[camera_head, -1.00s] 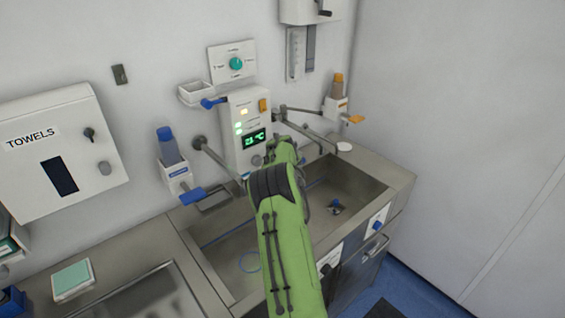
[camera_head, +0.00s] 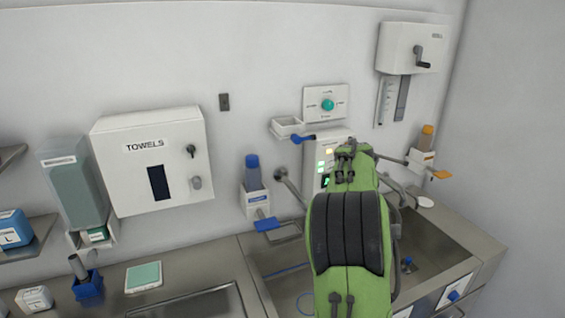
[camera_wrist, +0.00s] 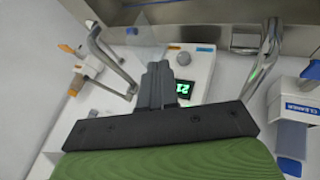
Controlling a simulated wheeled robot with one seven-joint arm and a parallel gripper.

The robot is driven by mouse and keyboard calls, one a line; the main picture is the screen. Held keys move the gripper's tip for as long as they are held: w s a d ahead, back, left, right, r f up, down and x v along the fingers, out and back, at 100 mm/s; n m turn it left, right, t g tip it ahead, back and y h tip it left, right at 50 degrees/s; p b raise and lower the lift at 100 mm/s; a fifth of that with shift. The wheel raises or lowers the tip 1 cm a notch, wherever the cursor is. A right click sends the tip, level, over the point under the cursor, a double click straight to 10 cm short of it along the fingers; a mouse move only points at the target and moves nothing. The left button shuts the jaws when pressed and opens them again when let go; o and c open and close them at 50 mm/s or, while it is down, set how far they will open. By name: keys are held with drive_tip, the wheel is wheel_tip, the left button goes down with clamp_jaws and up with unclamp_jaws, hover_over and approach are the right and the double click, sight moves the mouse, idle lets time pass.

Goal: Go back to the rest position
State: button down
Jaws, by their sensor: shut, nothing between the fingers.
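My green arm reaches up over the steel sink (camera_head: 440,250) in the head view, and it hides part of the basin and part of the white control box (camera_head: 323,165). My gripper's fingers are not clearly visible in the head view. In the wrist view my gripper (camera_wrist: 158,72) is shut and empty, its dark fingers together. Behind it is the control box (camera_wrist: 200,72) with a green lit display and a round knob. No object is in the fingers.
A blue-topped dispenser (camera_head: 254,190) is left of my arm, and an orange-topped one (camera_head: 425,150) is right. A towel box (camera_head: 152,162) hangs on the wall. A crank-handled box (camera_head: 412,47) is at upper right. Metal taps (camera_wrist: 110,60) flank the gripper in the wrist view.

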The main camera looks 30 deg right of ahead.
drive_tip(key=s+a+r+t+y, duration=0.15)
drive_tip(key=s+a, duration=0.35)
drive_tip(key=a, duration=0.6)
drive_tip(key=s+a+r+y, duration=0.3)
drive_tip(key=s+a, duration=0.1)
drive_tip(key=a, duration=0.6)
drive_tip(key=s+a+f+n+y, duration=0.1)
drive_tip(key=s+a+f, duration=0.1)
drive_tip(key=s+a, duration=0.4)
drive_tip(key=s+a+f+n, duration=0.1)
drive_tip(key=s+a+f, duration=0.2)
drive_tip(key=s+a, duration=0.4)
drive_tip(key=s, duration=0.3)
drive_tip(key=shift+f+y, duration=0.15)
drive_tip(key=shift+y, duration=0.2)
drive_tip(key=shift+a, duration=0.1)
